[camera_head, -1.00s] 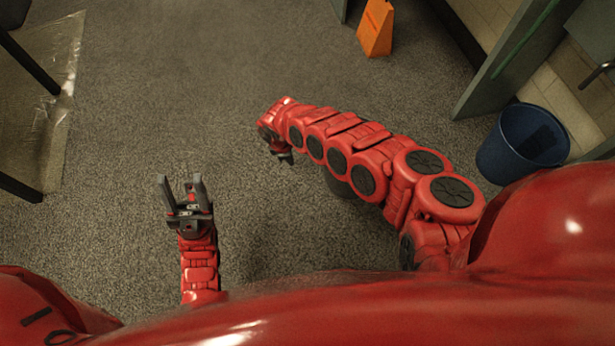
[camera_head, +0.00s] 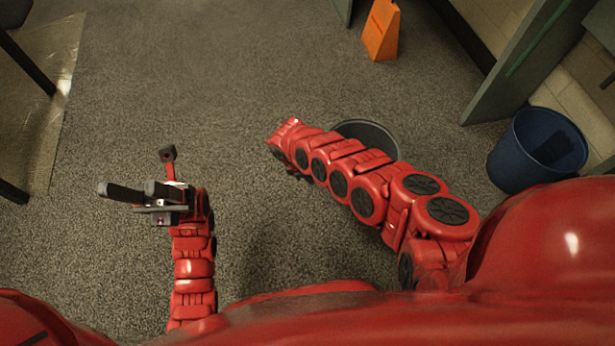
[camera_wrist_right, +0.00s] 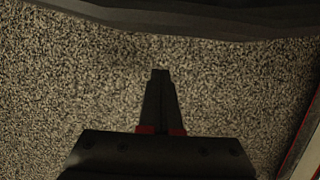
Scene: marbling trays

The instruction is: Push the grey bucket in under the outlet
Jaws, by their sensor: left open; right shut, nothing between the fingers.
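The grey bucket (camera_head: 372,131) stands on the floor in the head view, partly hidden behind my right forearm; only its far rim and some of its inside show. My right arm reaches across in front of it, and its gripper is hidden in that view. In the right wrist view my right gripper (camera_wrist_right: 160,75) is shut and empty over the carpet. A dark curved surface (camera_wrist_right: 190,20) lies beyond its tips; I cannot tell if it is the bucket. My left gripper (camera_head: 125,191) is open and empty, left of the bucket and well apart from it. I cannot make out the outlet.
A blue bin (camera_head: 510,160) stands at the right by the wall and a grey-green panel (camera_head: 520,65). An orange floor sign (camera_head: 381,30) stands at the top. A clear plastic sheet (camera_head: 62,70) with dark legs lies at the left. The carpet in the middle is clear.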

